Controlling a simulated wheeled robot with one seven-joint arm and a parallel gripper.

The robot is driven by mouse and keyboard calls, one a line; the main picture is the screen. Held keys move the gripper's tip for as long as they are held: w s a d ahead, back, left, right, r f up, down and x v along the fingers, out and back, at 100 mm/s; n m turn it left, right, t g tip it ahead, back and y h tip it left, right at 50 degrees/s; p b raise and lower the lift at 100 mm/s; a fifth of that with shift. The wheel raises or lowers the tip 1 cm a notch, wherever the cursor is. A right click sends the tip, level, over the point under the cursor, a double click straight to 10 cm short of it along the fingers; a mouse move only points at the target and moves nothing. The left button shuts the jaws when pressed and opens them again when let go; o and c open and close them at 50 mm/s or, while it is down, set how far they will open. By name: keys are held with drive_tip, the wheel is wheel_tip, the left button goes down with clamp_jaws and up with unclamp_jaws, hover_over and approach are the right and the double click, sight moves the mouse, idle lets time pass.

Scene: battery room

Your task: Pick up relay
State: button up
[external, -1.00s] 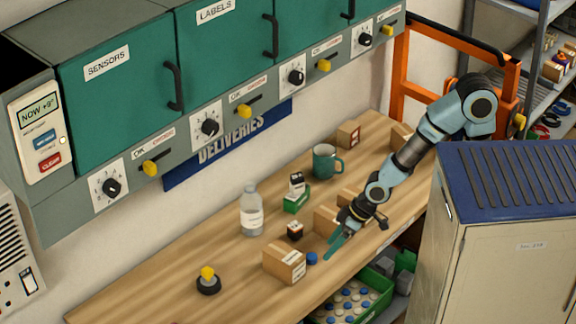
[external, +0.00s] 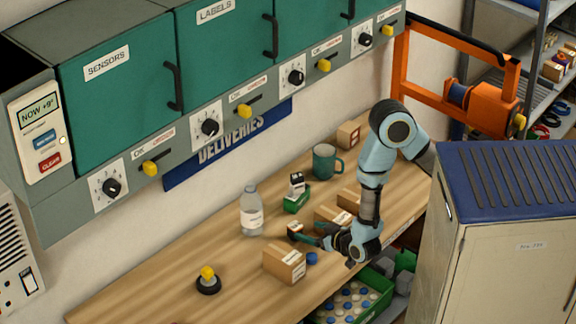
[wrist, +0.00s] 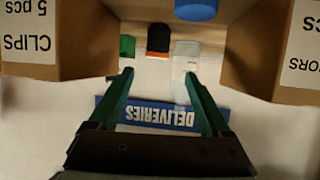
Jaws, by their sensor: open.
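The likely relay is a small black block with an orange band (wrist: 158,41), seen in the wrist view ahead of my fingers, a little off the line midway between their tips. In the external view this dark block (external: 294,229) stands on the wooden bench, partly covered by my fingers. My gripper (external: 302,238) is low over the bench, reaching left with its teal fingers at or just short of the block. In the wrist view my gripper (wrist: 158,74) is open, with nothing between the fingers. Whether a finger touches the block I cannot tell.
Cardboard boxes flank the reach, one marked CLIPS (wrist: 52,40) and another (wrist: 290,60). A blue cap (external: 311,258), a clear bottle (external: 251,213), a green tray (external: 297,203) and a teal mug (external: 325,163) are nearby.

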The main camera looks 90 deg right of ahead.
sight(292, 225)
drive_tip(key=p+x, duration=0.1)
drive_tip(key=x, duration=0.4)
drive_tip(key=shift+w+d+f, duration=0.1)
drive_tip(key=shift+d+f, duration=0.1)
drive_tip(key=shift+f, duration=0.1)
drive_tip(key=p+x, duration=0.2)
drive_tip(key=x, duration=0.2)
drive_tip(key=shift+d+p, duration=0.15)
drive_tip(key=shift+p, duration=0.25)
drive_tip(key=shift+w+d+f, duration=0.2)
drive_tip(key=shift+d+f, duration=0.15)
drive_tip(key=shift+d, duration=0.05)
drive_tip(key=shift+c, duration=0.4)
clamp_jaws()
